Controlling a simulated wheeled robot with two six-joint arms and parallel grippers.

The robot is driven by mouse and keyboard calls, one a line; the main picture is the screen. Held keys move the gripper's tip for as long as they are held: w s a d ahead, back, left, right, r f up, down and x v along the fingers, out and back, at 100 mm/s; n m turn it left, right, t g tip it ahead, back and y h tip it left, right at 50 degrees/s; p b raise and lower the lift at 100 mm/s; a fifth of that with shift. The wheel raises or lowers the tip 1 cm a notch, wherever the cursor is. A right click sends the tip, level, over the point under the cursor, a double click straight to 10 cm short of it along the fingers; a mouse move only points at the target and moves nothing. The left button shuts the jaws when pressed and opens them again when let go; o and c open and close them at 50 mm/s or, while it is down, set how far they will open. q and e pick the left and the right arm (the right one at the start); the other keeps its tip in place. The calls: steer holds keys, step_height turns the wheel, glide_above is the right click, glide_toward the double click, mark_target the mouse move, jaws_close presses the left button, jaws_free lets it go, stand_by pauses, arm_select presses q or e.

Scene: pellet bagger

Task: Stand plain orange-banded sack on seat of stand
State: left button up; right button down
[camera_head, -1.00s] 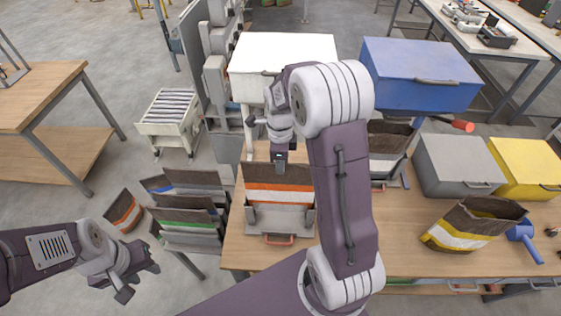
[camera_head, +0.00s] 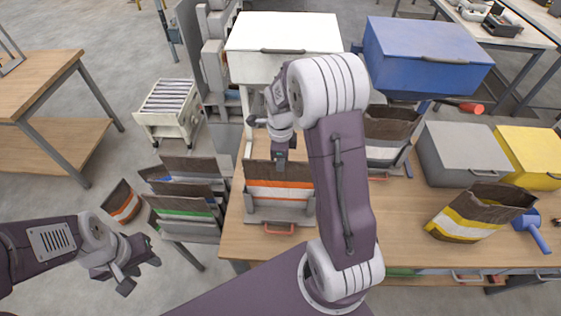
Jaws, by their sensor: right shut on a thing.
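The orange-banded sack (camera_head: 280,192), dark brown on top with orange and white bands, is upright at the grey stand (camera_head: 280,214) on the wooden table. The stand has a red handle in front. My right gripper (camera_head: 280,161) points down and is shut on the sack's top edge. The sack covers the seat, so I cannot tell whether its bottom rests on it. My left gripper (camera_head: 136,268) is empty, with its fingers apart, at lower left, away from the sack. Another orange-banded sack (camera_head: 124,204) leans at the left.
A rack at left holds brown sacks with blue and green bands (camera_head: 187,203). A yellow-banded sack (camera_head: 480,212) and blue tool (camera_head: 531,232) lie right. White (camera_head: 282,32), blue (camera_head: 425,55), grey (camera_head: 462,154) and yellow (camera_head: 530,155) boxes stand behind. Another sack (camera_head: 388,135) stands behind my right arm.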

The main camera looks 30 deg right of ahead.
steer(key=shift+f, duration=0.45)
steer(key=c, duration=1.5)
jaws_free()
steer(key=shift+o, duration=0.2)
steer(key=shift+r, duration=0.1)
step_height(320, 180, up, 9)
steer(key=shift+r+b, duration=0.1)
steer(key=shift+b, duration=0.6)
